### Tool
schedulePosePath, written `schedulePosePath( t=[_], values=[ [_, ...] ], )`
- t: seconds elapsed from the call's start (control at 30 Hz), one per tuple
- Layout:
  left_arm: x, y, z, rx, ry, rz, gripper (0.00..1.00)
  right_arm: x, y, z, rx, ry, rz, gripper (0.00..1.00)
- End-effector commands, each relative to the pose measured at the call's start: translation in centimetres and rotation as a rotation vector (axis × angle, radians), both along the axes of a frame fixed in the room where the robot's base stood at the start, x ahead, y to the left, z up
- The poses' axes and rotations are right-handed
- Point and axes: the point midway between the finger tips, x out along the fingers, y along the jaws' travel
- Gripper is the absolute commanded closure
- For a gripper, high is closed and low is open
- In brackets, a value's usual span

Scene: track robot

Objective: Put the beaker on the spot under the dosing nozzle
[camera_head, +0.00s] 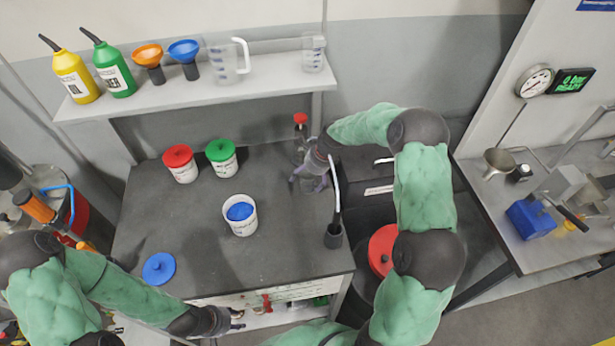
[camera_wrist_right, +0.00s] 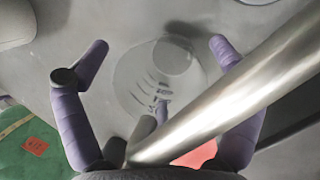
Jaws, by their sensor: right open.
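A clear beaker (camera_wrist_right: 158,78) with dark markings shows between the spread purple fingers of my right gripper (camera_wrist_right: 150,70) in the right wrist view. The gripper is open, and the beaker touches neither fingertip there. In the head view my right gripper (camera_head: 312,184) is low over the back right of the dark worktop, beside a metal fitting with a red knob (camera_head: 300,119). A steel tube (camera_wrist_right: 225,95) crosses in front of the beaker's side in the wrist view. I cannot make out the spot under the nozzle. My left gripper (camera_head: 238,319) is at the worktop's front edge; its jaws are unclear.
A black holder (camera_head: 333,237) is at the right. A shelf (camera_head: 180,94) holds bottles, funnels and jugs.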

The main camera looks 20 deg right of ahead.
Motion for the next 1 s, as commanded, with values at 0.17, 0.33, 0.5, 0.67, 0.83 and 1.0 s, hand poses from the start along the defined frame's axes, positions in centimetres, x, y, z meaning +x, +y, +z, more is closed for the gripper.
schedulePosePath(
  t=[0.17,0.33,0.5,0.67,0.83,1.0],
  values=[
    [0.0,0.0,0.1,0.000,0.000,0.000,0.60,0.0,0.0,0.5,0.000,0.000,0.001,0.06],
    [0.0,0.0,0.5,0.000,0.000,0.000,0.60,-0.4,-0.8,2.8,-0.001,-0.003,-0.001,0.06],
    [0.0,0.0,1.0,0.000,0.000,0.000,0.60,-1.2,-1.8,6.0,0.000,-0.002,-0.001,0.06],
    [0.0,0.0,1.3,0.000,0.000,0.000,0.60,-1.8,-2.6,8.8,0.000,-0.002,-0.001,0.06],
    [0.0,0.0,1.6,0.000,0.000,0.000,0.60,-2.3,-3.2,10.7,-0.001,-0.001,0.000,0.06],
    [0.0,0.0,1.6,0.000,0.000,0.000,0.60,-2.5,-3.4,11.4,0.001,0.001,0.000,0.06]
  ],
)
